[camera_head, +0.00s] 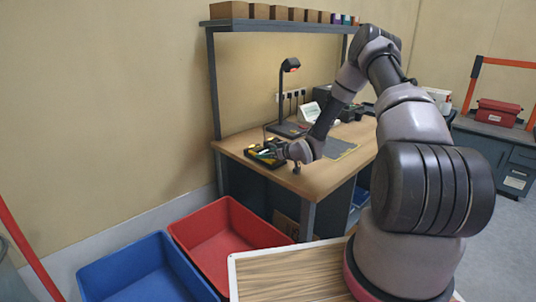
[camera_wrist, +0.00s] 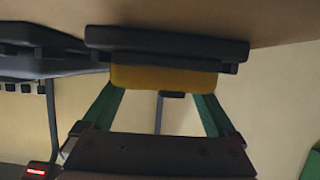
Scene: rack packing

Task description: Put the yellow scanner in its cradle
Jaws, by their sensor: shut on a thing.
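In the wrist view, which looks upside down, my gripper (camera_wrist: 160,90) has its green fingers shut on a yellow block, which I take to be the yellow scanner (camera_wrist: 163,79). A dark slab (camera_wrist: 165,45) lies against the scanner's far side, close to the tabletop; I cannot tell whether it is part of the scanner or of a cradle. In the head view my gripper (camera_head: 278,149) is low over the left end of the workbench, at a black holder (camera_head: 262,160) with yellow parts, possibly the cradle. My wrist hides part of it.
The wooden workbench (camera_head: 313,183) carries a black desk lamp (camera_head: 283,95), a grey mat (camera_head: 340,149) and a white device (camera_head: 308,112). A shelf (camera_head: 275,26) with small boxes runs above. A red bin (camera_head: 225,235) and a blue bin (camera_head: 140,272) stand on the floor in front.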

